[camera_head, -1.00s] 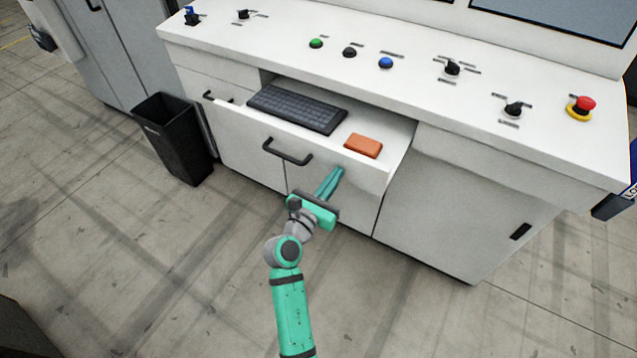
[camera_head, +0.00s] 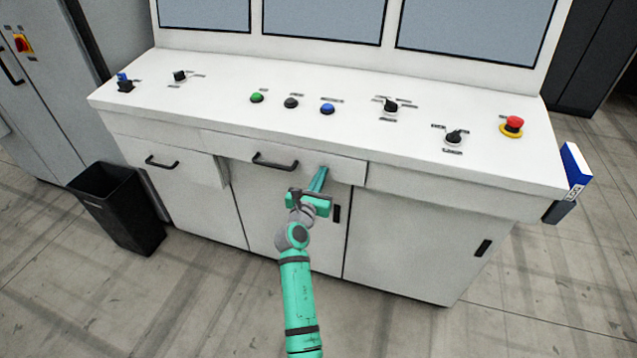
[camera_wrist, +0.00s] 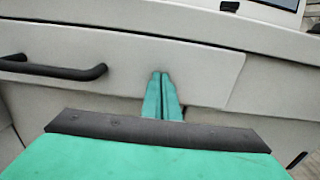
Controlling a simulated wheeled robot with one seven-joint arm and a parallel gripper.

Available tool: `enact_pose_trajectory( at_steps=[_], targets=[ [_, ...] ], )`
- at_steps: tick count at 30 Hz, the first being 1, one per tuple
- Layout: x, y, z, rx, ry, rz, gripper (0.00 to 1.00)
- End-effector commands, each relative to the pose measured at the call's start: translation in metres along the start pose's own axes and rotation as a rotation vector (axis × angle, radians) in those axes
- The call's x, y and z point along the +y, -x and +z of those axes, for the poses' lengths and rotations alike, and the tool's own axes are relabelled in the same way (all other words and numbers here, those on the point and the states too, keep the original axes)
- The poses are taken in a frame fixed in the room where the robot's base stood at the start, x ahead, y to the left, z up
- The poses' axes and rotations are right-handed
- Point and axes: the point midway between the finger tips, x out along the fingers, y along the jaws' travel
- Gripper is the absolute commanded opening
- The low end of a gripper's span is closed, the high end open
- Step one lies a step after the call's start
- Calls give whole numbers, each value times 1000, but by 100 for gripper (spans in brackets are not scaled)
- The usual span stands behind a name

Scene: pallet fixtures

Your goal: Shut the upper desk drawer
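The upper desk drawer (camera_head: 225,147) has a white front with a black bar handle (camera_head: 275,162), and it sits in the desk under the worktop. My gripper (camera_head: 319,174) is at the drawer front, right of the handle. Its green fingers (camera_wrist: 162,88) are together with nothing between them, and their tips touch or almost touch the front.
The white worktop (camera_head: 350,135) carries buttons, knobs and a red emergency stop (camera_head: 513,124). Another drawer (camera_head: 165,164) is at left, with cupboard doors (camera_head: 400,240) below. A black bin (camera_head: 118,207) stands on the floor at left. The floor in front is open.

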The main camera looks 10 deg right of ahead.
Motion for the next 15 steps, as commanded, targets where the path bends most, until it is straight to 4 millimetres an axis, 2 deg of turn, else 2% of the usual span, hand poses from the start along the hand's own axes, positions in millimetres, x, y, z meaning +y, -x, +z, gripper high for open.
enact_pose_trajectory(
  at_steps=[6,15],
  targets=[
    [-6,-10,1,-1,0,-3,0],
    [-11,-14,2,-2,-1,-10,0]
  ],
)
